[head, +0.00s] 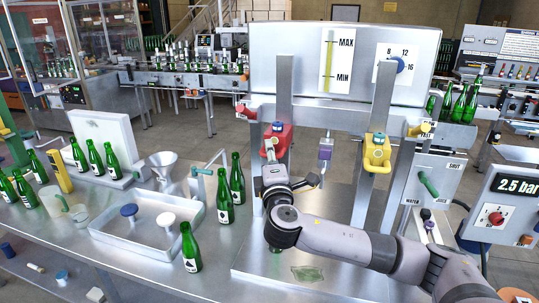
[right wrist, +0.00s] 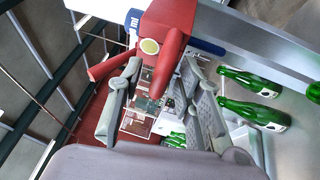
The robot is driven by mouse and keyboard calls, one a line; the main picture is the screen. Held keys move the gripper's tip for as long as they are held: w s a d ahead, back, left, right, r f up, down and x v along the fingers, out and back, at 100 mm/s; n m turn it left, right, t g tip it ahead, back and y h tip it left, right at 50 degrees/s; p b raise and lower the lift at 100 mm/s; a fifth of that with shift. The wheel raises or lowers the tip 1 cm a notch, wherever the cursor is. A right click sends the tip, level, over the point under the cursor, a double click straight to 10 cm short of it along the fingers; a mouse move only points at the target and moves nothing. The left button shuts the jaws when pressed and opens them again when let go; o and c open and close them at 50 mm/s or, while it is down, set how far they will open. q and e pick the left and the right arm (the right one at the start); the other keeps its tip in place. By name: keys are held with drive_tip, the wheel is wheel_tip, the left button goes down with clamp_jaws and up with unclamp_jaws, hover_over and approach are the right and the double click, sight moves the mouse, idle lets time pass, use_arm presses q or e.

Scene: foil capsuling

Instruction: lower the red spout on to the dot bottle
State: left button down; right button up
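The red spout (head: 278,138) is mounted on the left steel post of the filling stand. My right gripper (head: 271,162) is at its front lower side, and my wrist covers the area below. In the right wrist view the red spout (right wrist: 164,38) reaches down between the tips of my right gripper (right wrist: 163,78). The fingers are spread, and I see no clear grip. Green bottles stand left of the stand: one in front (head: 191,248) and two behind it (head: 224,196). I cannot tell which label bears the dot. My left gripper is not in view.
A yellow spout (head: 377,152) is on the right post. A metal tray (head: 110,236) with blue and white knobs, a funnel (head: 163,165) and more bottles (head: 96,158) fill the left bench.

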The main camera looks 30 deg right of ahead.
clamp_jaws()
idle(0.7)
